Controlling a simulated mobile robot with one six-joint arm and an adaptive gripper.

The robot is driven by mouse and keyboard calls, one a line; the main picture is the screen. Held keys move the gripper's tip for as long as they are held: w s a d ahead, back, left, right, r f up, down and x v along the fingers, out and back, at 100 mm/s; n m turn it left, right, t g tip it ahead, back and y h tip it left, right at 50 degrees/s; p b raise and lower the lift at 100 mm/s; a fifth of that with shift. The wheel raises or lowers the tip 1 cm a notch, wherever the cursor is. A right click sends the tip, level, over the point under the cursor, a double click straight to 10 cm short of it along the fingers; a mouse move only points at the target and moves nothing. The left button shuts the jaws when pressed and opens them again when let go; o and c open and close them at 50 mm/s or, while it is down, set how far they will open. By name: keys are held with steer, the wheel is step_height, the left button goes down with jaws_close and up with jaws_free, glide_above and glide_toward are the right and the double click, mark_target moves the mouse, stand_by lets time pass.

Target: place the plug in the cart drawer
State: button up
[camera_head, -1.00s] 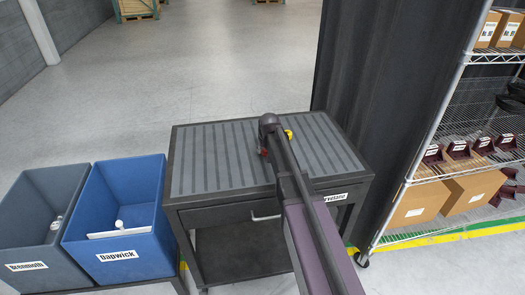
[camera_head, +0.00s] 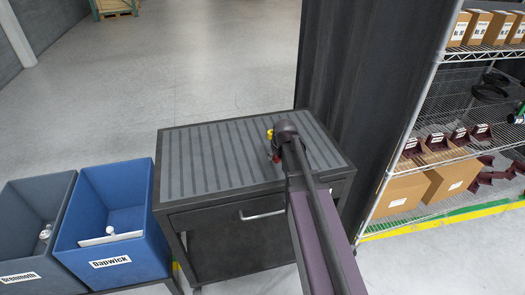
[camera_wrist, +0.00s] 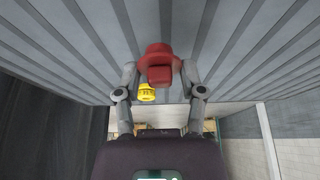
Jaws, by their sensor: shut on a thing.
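The red plug (camera_wrist: 158,65) is between the two fingertips of my gripper (camera_wrist: 160,72) in the wrist view, and the fingers are shut on it. In the head view, the plug (camera_head: 276,157) shows as a small red patch beside my wrist, over the right part of the cart top (camera_head: 205,165). I cannot tell its exact height above the top. The cart drawer (camera_head: 222,216) is under the top and looks shut. Its silver handle (camera_head: 262,215) is visible. My arm covers the right part of the drawer front.
A small yellow item (camera_head: 270,133), also in the wrist view (camera_wrist: 147,93), appears to be on the cart top. A blue bin (camera_head: 115,220) and a grey bin (camera_head: 30,235) stand left. A dark curtain (camera_head: 350,90) and stocked shelving (camera_head: 450,150) are at right.

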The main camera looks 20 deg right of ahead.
steer(key=shift+s+d+r, duration=0.1)
steer(key=shift+s+d, duration=0.75)
steer(key=shift+s, duration=0.3)
steer(key=shift+d, duration=0.1)
stand_by(0.3)
